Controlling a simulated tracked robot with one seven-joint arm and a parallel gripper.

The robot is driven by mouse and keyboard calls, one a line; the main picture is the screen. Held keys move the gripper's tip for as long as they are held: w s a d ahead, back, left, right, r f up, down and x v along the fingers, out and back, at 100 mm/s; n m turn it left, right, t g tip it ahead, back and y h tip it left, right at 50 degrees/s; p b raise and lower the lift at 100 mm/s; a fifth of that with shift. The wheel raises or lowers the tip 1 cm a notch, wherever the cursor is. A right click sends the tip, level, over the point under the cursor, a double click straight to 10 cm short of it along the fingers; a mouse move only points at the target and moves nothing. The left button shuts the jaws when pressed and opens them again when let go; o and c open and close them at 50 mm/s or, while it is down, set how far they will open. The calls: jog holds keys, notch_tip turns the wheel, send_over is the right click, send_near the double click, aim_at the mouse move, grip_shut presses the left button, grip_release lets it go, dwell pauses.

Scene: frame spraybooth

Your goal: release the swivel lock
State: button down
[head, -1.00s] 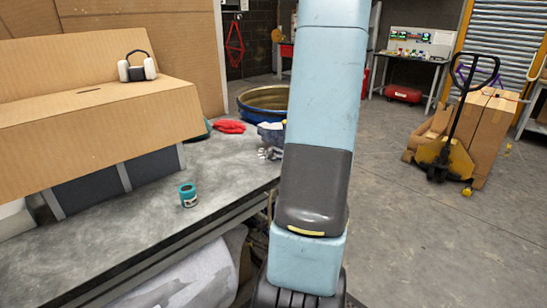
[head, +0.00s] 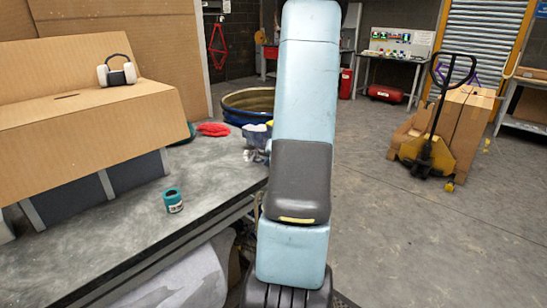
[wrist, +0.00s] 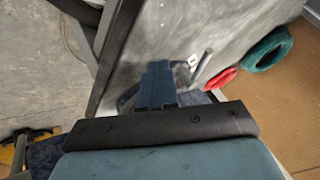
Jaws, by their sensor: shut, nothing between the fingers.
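My gripper (wrist: 157,85) shows in the wrist view as two blue fingers side by side, shut and empty. They reach over the edge of the grey bench, above a partly hidden dark-blue object (wrist: 126,99). A pale metal bar (wrist: 202,68) stands out just right of the fingertips. In the head view, a blue-grey object (head: 256,138), perhaps a vise, sits at the bench's far edge, partly hidden by my arm. My gripper is hidden there. I cannot make out a swivel lock, or whether the fingers touch anything.
The bench (head: 115,222) holds a teal tin (head: 173,200), a red item (head: 213,129) and a cardboard box (head: 95,112) with ear defenders (head: 117,71) on top.

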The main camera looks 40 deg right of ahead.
jog(key=shift+w+a+r, duration=0.15)
jog(key=shift+w+a, duration=0.25)
jog(key=shift+w, duration=0.1)
jog(key=shift+w+a+r, duration=0.15)
jog(key=shift+w+a, duration=0.2)
jog(key=shift+w, duration=0.15)
jog(key=shift+w+a+r, duration=0.1)
jog(key=shift+w+a, duration=0.35)
jog(key=shift+w, duration=0.15)
jog(key=shift+a, duration=0.1)
jog(key=shift+w+a, duration=0.55)
jog(key=shift+a, duration=0.2)
jog(key=s, duration=0.1)
jog(key=s+d, duration=0.1)
jog(key=s+d+f, duration=0.1)
jog(key=s, duration=0.1)
jog(key=a+v, duration=0.1)
jog(key=v, duration=0.8)
jog(key=shift+a+r, duration=0.35)
jog(key=shift+r, duration=0.1)
